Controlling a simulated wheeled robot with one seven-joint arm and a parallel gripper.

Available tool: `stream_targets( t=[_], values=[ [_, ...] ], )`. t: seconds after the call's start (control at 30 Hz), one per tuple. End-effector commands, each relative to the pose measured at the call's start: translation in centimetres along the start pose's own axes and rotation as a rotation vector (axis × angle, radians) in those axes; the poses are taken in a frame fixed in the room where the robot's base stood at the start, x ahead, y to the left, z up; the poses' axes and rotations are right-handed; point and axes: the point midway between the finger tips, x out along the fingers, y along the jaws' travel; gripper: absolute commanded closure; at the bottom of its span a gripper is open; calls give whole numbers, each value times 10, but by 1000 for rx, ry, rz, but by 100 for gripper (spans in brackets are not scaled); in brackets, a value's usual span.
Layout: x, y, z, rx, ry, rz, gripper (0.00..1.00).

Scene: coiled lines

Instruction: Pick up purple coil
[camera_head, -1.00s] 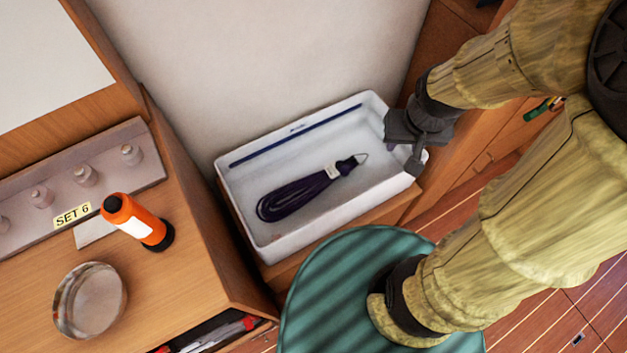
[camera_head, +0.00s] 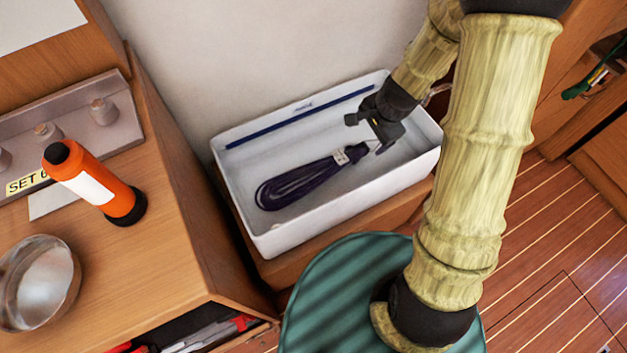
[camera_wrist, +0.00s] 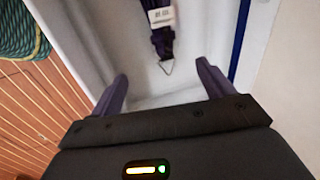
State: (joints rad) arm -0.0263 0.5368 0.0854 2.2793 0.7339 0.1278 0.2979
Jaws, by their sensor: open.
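The purple coil (camera_head: 305,180) lies in the white tray (camera_head: 262,233), with a white tag and a thin wire loop at its right end. My gripper (camera_head: 369,131) is over the tray's right part, close to the coil's tagged end, with its jaws apart and nothing between them. In the wrist view, the coil's tagged end (camera_wrist: 161,32) and wire loop show ahead, roughly between the two fingers of the gripper (camera_wrist: 162,85). Most of the coil is out of the wrist view.
A dark blue stripe (camera_head: 300,118) runs along the tray's back inner side. A wooden counter at left holds an orange flashlight (camera_head: 95,184) and a metal bowl (camera_head: 38,283). Coiled green rope (camera_wrist: 20,32) shows in the wrist view.

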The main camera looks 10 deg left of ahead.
Motion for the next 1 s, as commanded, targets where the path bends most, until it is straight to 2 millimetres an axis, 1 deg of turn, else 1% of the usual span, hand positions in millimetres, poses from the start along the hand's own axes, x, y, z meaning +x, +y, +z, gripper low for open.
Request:
stream_targets(
  t=[0.03, 0.07, 0.37, 0.47, 0.57, 1.0],
  values=[
    [10, -1, 0, 24, -1, 0, 20],
    [11, -2, 0, 33, 0, -1, 20],
    [10, -2, 0, 40, 0, -1, 20],
    [16, -1, 0, 40, -1, 0, 20],
    [30, 0, 0, 40, -2, 1, 20],
    [108, 0, 0, 40, -2, 1, 20]
  ],
)
